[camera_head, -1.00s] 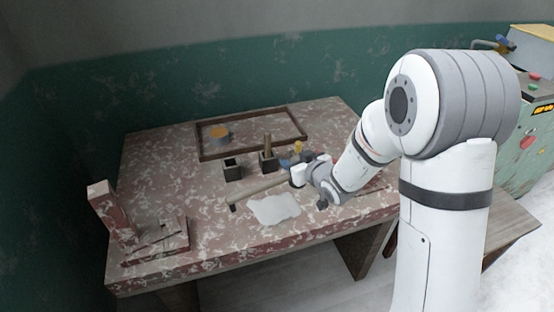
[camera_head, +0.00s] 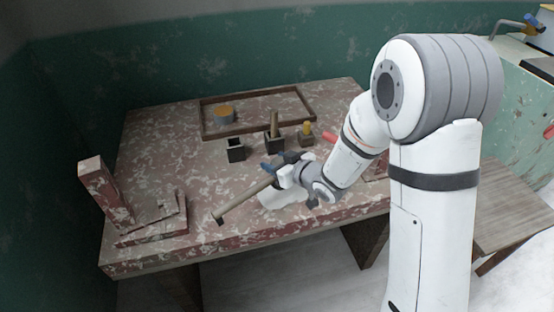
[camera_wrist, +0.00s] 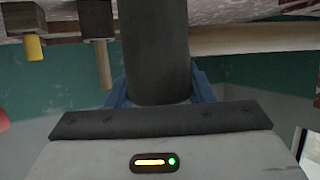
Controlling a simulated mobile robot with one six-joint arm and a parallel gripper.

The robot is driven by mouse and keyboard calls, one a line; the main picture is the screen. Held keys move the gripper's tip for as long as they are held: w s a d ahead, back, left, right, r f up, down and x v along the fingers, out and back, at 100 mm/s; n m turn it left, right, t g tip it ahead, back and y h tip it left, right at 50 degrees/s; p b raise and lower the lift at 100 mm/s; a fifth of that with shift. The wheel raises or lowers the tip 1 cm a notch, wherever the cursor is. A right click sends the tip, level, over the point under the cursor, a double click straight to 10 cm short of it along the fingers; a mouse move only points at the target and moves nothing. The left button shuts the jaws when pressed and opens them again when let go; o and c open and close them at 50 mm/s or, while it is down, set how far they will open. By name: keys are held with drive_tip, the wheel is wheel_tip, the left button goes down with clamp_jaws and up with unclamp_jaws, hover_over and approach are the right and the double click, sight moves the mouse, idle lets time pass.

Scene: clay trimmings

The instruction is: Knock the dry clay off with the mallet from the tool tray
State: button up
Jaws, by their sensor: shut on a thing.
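My gripper (camera_head: 272,172) is shut on a long wooden-handled tool, which looks like the mallet (camera_head: 246,199), above the front half of the table. The tool slopes down to the left and ends in a small dark block. In the wrist view my gripper (camera_wrist: 158,98) shows blue fingers beside a dark cylinder, and a pale wooden rod, likely the mallet's handle (camera_wrist: 250,38), runs to the right. A white patch (camera_head: 272,200) on the table is partly hidden by the tool and gripper. I cannot tell whether it is the dry clay.
A reddish angled stand (camera_head: 105,190) is at left.

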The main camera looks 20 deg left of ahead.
drive_tip(key=shift+f, duration=0.3)
wheel_tip(320, 180, down, 4)
drive_tip(key=b, duration=0.3)
drive_tip(key=shift+r+b, duration=0.1)
drive_tip(key=shift+b, duration=0.3)
drive_tip(key=shift+r+p, duration=0.5)
drive_tip(key=shift+c, duration=0.5)
wheel_tip(320, 180, up, 6)
drive_tip(key=p, duration=0.4)
drive_tip(key=shift+f, duration=0.1)
wheel_tip(320, 180, down, 3)
drive_tip(key=t+b, duration=0.1)
drive_tip(key=b, duration=0.3)
drive_tip(key=shift+d+m, duration=0.1)
drive_tip(key=shift+m, duration=0.3)
